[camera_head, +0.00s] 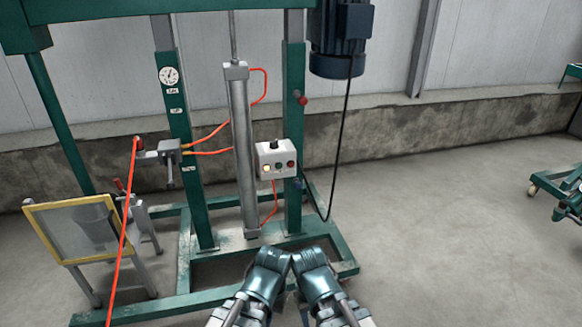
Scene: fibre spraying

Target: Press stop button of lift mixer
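The lift mixer (183,130) is a green steel frame with a vertical grey cylinder (243,150). A white control box (276,159) is mounted between the cylinder and the right green post. It has a black knob (274,144) on top and, on its face, a yellowish button (267,168), a dark button (279,166) and a red button (291,164). My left gripper (270,262) and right gripper (309,261) are side by side at bottom centre, below the box in the picture and apart from it. Their fingertips are too unclear to tell open from shut.
A dark motor (341,38) hangs at the upper right with a black cable (342,130). A yellow-framed panel (72,230) stands at left, near a red hose (123,240). A green base frame (337,245) lies around the posts. Floor at right is clear up to a wheeled green cart (560,185).

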